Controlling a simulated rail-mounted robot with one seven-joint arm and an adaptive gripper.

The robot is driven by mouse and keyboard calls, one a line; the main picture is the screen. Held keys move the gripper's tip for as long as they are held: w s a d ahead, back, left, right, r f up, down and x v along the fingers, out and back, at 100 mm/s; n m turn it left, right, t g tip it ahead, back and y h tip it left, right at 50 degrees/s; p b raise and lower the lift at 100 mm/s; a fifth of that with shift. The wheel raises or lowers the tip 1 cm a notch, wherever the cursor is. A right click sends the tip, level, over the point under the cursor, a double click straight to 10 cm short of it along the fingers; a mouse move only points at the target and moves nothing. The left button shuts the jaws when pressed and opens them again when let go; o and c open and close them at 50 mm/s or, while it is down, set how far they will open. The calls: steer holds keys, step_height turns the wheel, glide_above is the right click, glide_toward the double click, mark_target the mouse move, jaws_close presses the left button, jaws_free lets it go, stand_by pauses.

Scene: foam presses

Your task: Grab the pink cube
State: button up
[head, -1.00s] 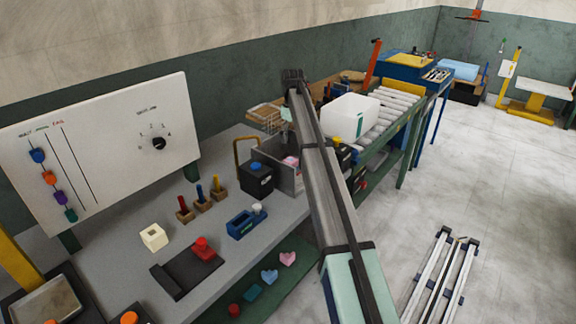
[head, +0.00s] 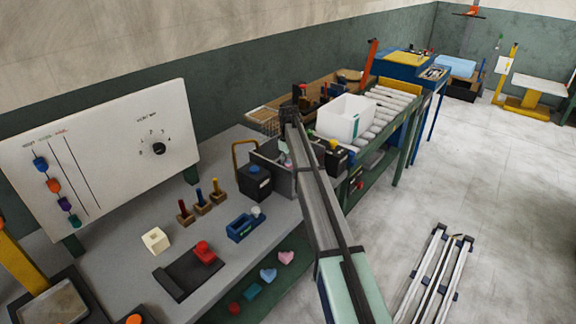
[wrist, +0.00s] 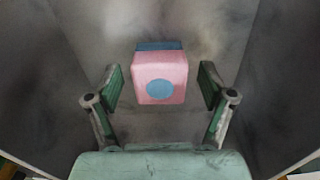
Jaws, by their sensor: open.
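The pink cube (wrist: 160,80) has a pale blue circle on the face toward the wrist camera. A blue band or block shows along its far edge; I cannot tell if it is part of the cube. The cube sits inside a grey-walled bin (wrist: 268,75). My gripper (wrist: 160,88) is open, one green-padded finger on each side of the cube, with a visible gap on both sides. In the head view, my gripper is low at the grey bin (head: 267,156) on the bench, and the cube is mostly hidden there.
The bin walls rise close on both sides of my gripper. A black box with a blue button (head: 255,180) stands in front of the bin. A white bin (head: 345,118) stands on rollers to the right. Small wooden peg blocks (head: 203,205) stand to the left.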

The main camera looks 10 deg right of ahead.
steer(key=shift+f, duration=0.5)
steer(key=c, duration=1)
steer(key=shift+c, duration=0.2)
